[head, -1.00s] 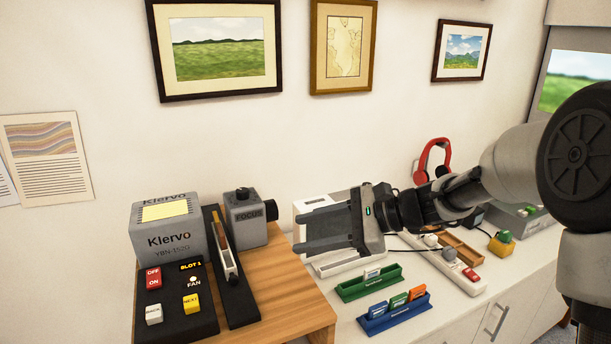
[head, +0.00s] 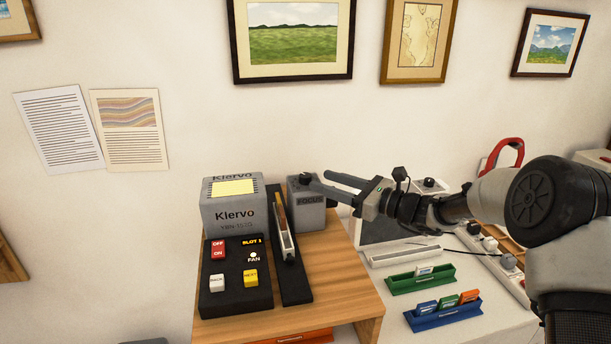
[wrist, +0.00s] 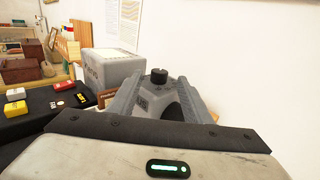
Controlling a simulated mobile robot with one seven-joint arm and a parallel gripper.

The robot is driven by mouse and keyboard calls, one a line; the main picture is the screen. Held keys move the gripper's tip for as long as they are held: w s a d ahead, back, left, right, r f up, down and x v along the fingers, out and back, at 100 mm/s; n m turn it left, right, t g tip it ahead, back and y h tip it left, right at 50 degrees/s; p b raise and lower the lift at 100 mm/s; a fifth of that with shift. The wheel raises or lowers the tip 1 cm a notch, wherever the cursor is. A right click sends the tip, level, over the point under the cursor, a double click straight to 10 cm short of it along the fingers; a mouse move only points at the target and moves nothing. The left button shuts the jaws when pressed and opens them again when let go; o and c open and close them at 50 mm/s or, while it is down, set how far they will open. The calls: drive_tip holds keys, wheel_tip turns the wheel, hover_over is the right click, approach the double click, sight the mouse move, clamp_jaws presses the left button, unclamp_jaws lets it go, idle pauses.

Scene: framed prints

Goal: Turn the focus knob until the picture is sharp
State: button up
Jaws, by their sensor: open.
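The focus knob (head: 306,181) is a small dark cylinder on top of the grey box marked FOCUS (head: 309,200). In the wrist view the knob (wrist: 159,75) stands between and beyond my open fingers, with a gap on each side. My gripper (head: 318,181) is open and empty, reaching leftward with its tips close to the knob. I cannot tell whether a fingertip touches it. The fingers hide part of the box. The screen with the picture is not in view now.
The grey Klervo unit (head: 222,218) and its black button panel (head: 236,298) stand left of the FOCUS box on a wooden table (head: 345,285). Green (head: 420,283) and blue (head: 437,315) slide holders sit on the white cabinet. Wall prints hang above.

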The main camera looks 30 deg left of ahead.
sight(305, 175)
drive_tip(key=a, duration=0.7)
drive_tip(key=shift+w, duration=0.35)
drive_tip(key=c, duration=1.1)
drive_tip(key=shift+o, duration=0.2)
drive_tip(key=shift+f+t+b, duration=0.1)
drive_tip(key=shift+t+b, duration=0.3)
drive_tip(key=shift+b, duration=0.15)
